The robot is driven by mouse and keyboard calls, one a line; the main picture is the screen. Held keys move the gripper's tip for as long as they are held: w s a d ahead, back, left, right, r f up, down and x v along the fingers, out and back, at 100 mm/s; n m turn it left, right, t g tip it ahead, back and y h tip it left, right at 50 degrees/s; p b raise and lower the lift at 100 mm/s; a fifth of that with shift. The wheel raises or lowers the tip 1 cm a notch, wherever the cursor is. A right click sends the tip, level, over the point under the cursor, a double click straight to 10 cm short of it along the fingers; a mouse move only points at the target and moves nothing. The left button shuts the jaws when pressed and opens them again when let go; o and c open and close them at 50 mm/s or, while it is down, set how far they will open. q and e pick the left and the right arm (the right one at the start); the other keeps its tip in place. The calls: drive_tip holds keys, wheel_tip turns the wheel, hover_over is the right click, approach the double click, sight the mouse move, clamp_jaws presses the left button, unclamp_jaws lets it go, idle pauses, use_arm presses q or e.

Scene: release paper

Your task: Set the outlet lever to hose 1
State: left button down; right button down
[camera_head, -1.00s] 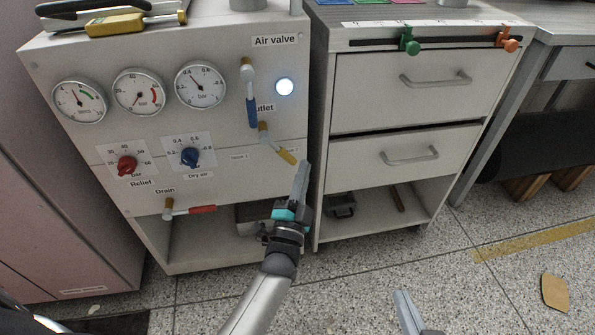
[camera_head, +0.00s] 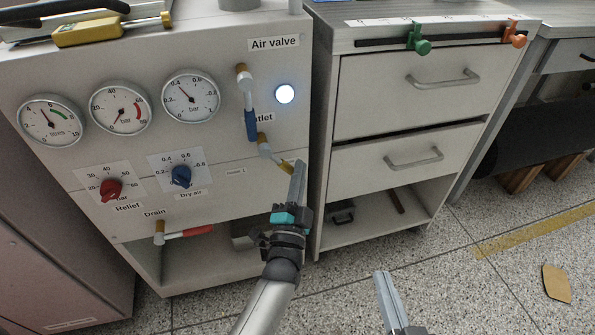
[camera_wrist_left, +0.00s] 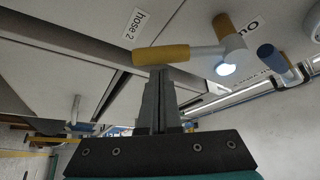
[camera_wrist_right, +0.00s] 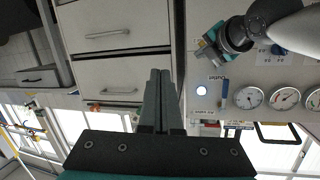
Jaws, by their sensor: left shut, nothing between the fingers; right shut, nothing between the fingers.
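The outlet lever (camera_head: 264,146) has a yellow handle and sits on the panel's right side, under the word Outlet. Its handle points down and right, on the side of the hose 2 label (camera_wrist_left: 135,23). The hose 1 label (camera_head: 235,171) is left of the lever. My left gripper (camera_head: 299,166) is shut with its tips at the handle's free end. In the left wrist view the tips lie right beside the yellow handle (camera_wrist_left: 162,54); whether they touch, I cannot tell. My right gripper (camera_head: 382,277) is shut and empty, low in front of the drawers.
The air valve's blue-handled lever (camera_head: 250,122) hangs down just above the outlet lever. A lit round lamp (camera_head: 285,94) is beside it. Red relief knob (camera_head: 111,188), blue dry air knob (camera_head: 181,175) and red drain lever (camera_head: 185,233) are to the left. A drawer cabinet (camera_head: 400,110) stands right.

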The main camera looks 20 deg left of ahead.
use_arm(q)
drive_tip(key=shift+a+f, duration=0.15)
use_arm(e)
drive_tip(key=shift+s+a+r+t, duration=0.1)
drive_tip(key=shift+a+r+t, duration=0.05)
drive_tip(key=shift+a+t, duration=0.2)
